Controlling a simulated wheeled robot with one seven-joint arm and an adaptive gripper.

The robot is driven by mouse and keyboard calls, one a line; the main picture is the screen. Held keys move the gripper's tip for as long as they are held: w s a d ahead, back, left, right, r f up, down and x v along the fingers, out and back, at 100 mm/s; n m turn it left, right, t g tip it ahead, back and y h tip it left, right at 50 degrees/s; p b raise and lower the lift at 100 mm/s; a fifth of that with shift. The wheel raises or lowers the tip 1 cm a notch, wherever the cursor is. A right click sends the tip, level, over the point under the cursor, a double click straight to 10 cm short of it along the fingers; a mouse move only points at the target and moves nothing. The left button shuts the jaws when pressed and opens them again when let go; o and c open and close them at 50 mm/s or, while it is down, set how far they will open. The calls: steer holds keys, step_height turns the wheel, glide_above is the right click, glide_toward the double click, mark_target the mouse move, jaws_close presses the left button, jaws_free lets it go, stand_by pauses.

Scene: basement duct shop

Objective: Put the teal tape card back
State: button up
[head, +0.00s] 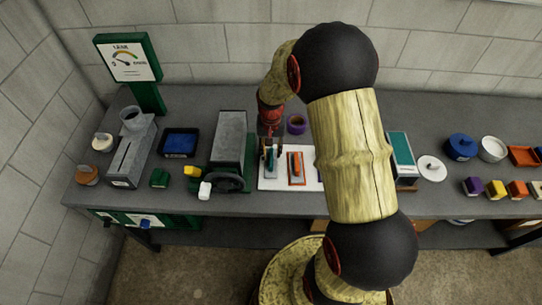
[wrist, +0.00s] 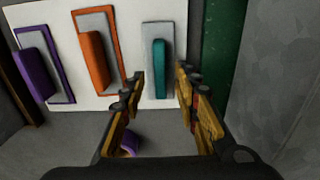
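The teal tape card (wrist: 161,66), a grey plate with a raised teal strip, lies on a white board (wrist: 60,19) in the wrist view. In the head view the card (head: 271,168) is at the board's left end, partly hidden by my gripper (head: 271,148). My gripper (wrist: 160,88) is open and empty in the wrist view. Its fingertips show either side of the teal strip, with gaps; its height above the card is hard to judge. An orange card (wrist: 95,60) and a purple card (wrist: 38,70) lie beside it on the board.
A grey and green machine with a handwheel (head: 230,180) stands just left of the board. A purple ring (head: 296,123) sits behind the board. My arm hides the board's right part.

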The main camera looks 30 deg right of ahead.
step_height(320, 180, up, 8)
step_height(320, 180, up, 8)
steer(key=n+t, duration=0.1)
glide_above(271, 157)
steer(key=s+a, duration=0.2)
steer(key=a, duration=0.2)
steer(key=s+a+r+n+t, duration=0.2)
steer(key=s+a+r+n, duration=0.1)
steer(key=s+a+r, duration=0.2)
steer(key=s+a+r+n+t, duration=0.2)
steer(key=s+a+r, duration=0.3)
steer(key=s+r, duration=0.5)
steer(key=s, duration=0.3)
steer(key=shift+n+t+p, duration=0.3)
steer(key=shift+n+p, duration=0.05)
steer(key=shift+n, duration=0.05)
steer(key=shift+a+f, duration=0.1)
step_height(271, 157, down, 7)
steer(key=b, duration=0.7)
